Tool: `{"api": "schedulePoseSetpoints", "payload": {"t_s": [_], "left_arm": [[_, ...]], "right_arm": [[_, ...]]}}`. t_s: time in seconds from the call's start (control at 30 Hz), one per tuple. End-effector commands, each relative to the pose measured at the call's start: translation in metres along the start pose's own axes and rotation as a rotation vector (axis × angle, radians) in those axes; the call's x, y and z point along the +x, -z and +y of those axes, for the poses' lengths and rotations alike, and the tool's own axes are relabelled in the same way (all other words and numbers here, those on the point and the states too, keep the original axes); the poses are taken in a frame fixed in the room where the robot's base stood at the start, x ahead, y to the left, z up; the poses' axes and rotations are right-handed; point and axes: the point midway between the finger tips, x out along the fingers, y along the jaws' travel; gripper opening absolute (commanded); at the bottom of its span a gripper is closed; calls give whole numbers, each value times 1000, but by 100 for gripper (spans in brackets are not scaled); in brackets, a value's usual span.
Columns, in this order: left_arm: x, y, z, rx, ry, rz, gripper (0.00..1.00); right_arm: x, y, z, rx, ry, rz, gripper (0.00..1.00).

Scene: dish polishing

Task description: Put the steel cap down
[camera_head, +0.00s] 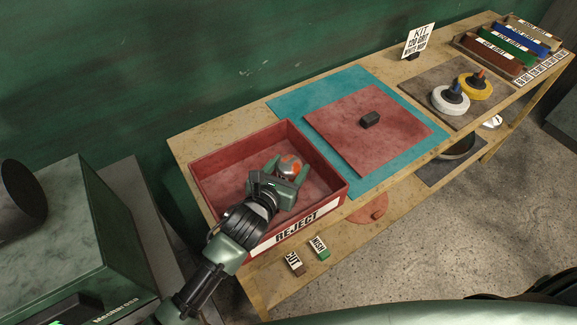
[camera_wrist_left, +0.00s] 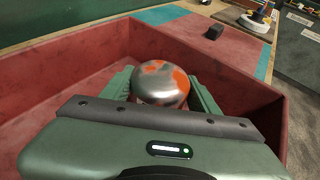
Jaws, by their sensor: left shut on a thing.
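The steel cap (camera_head: 290,165) is a rounded silver piece with orange-red patches. My left gripper (camera_head: 289,170) is shut on it, inside the walls of the red REJECT box (camera_head: 205,160). In the left wrist view the cap (camera_wrist_left: 161,83) sits between the two green fingers of my left gripper (camera_wrist_left: 164,95). The box's red walls (camera_wrist_left: 245,90) rise around it. Whether the cap touches the box floor I cannot tell. My right gripper is not in view.
Right of the box, a red mat (camera_head: 345,130) lies on a teal mat (camera_head: 290,100), with a black block (camera_head: 370,119) on it. Two polishing pads, white (camera_head: 450,103) and yellow (camera_head: 476,88), stand further right. CUT (camera_head: 294,263) and FINISH (camera_head: 320,248) blocks lie near the box.

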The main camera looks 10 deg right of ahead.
Motion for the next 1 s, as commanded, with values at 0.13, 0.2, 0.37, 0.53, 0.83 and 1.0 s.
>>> {"api": "schedulePoseSetpoints", "payload": {"t_s": [0.13, 0.2, 0.37, 0.53, 0.83, 1.0], "left_arm": [[2, 4, 1, 1, 0, -3, 4], [3, 6, 1, 2, 0, -3, 4], [3, 7, 0, 1, 0, -4, 4], [3, 9, 0, 1, 0, 0, 82], [2, 6, 0, 0, 0, 0, 82], [-9, -1, 1, 2, -1, 1, 82]], "right_arm": [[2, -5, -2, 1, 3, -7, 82], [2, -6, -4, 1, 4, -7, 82], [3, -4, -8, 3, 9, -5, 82], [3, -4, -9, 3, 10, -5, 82], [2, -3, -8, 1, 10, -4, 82], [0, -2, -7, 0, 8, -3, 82]]}}
